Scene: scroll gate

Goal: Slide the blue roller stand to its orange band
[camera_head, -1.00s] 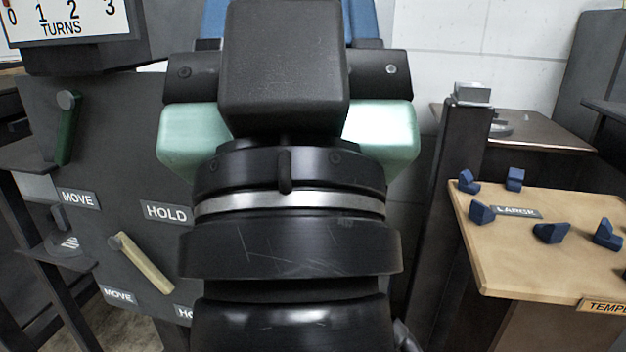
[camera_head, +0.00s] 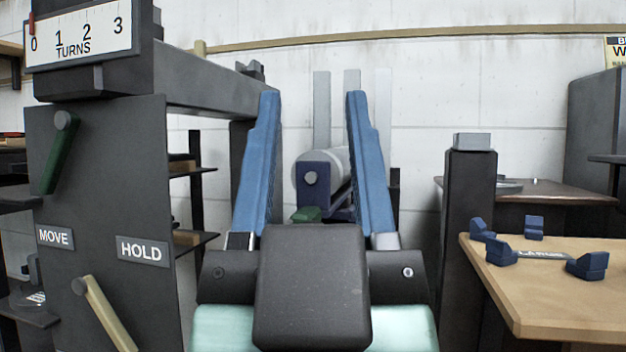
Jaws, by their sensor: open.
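My gripper (camera_head: 313,96) points away from me in the middle of the head view. Its two long blue fingers are spread wide with nothing between them. A dark blue roller stand (camera_head: 318,170) shows beyond and between the fingers, with a pale grey roller (camera_head: 338,160) on it. The stand looks farther back than the fingers and apart from them. Its lower part is hidden behind my gripper. I see no orange band.
A dark panel at left carries a green lever (camera_head: 59,155), a beige lever (camera_head: 106,312) and MOVE and HOLD labels. A TURNS scale (camera_head: 78,35) sits above. A dark post (camera_head: 468,220) and a wooden table (camera_head: 550,300) with dark blue blocks stand at right.

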